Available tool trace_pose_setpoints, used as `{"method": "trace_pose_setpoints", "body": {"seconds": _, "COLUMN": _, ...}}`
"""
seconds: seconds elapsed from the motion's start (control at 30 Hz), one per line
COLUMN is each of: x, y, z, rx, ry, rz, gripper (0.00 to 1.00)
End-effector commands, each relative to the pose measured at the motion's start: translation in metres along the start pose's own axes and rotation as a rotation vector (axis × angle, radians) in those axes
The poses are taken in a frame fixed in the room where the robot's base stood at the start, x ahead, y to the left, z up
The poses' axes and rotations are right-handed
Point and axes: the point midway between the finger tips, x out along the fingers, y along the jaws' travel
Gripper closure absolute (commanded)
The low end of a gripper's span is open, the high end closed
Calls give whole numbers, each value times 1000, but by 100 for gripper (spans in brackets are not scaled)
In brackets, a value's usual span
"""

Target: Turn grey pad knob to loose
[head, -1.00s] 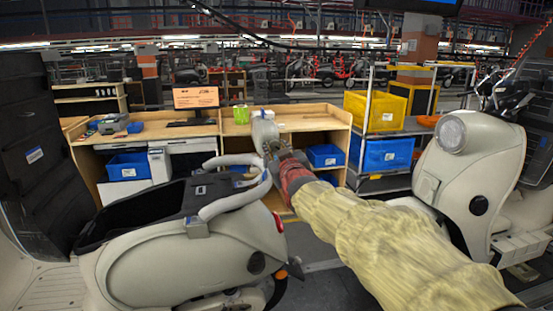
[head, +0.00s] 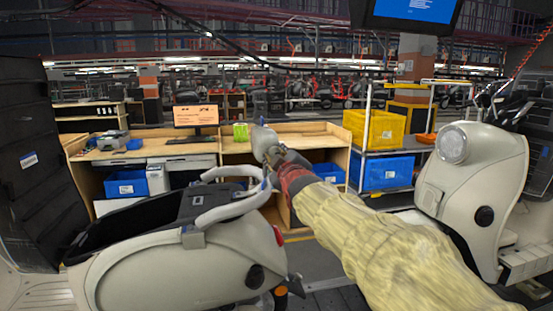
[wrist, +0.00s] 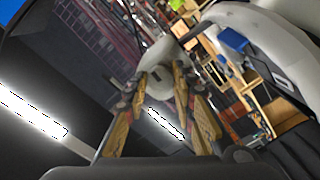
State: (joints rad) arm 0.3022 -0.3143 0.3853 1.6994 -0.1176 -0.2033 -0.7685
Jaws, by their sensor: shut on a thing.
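My gripper (head: 267,152) reaches up and forward from the right in the head view, its end above the grab rail of the left scooter. In the wrist view its yellow-padded fingers (wrist: 162,88) close around a light grey, rounded piece (wrist: 157,60). The same grey piece shows at the gripper's tip in the head view (head: 262,139). I cannot tell whether this piece is the grey pad knob; no mark or pointer on it is readable. The fingers and the arm hide part of it.
A cream scooter (head: 180,267) with a pale grab rail (head: 228,209) is close at left. Another scooter (head: 468,195) stands at right. Behind are a wooden workbench (head: 290,140) and a rack with a yellow bin (head: 373,130) and a blue bin (head: 387,172).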

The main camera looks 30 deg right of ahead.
Motion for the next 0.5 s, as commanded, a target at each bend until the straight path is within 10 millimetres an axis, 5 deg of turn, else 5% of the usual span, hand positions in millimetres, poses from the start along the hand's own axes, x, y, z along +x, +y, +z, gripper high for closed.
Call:
{"method": "trace_pose_setpoints", "body": {"seconds": 0.33, "x": 0, "y": -1, "z": 1, "rx": -2, "ry": -2, "rz": -2, "gripper": 99}}
{"method": "trace_pose_setpoints", "body": {"seconds": 0.37, "x": 0, "y": -1, "z": 1, "rx": -2, "ry": -2, "rz": -2, "gripper": 73}}
{"method": "trace_pose_setpoints", "body": {"seconds": 0.5, "x": 0, "y": -1, "z": 1, "rx": -1, "ry": -2, "rz": -2, "gripper": 65}}
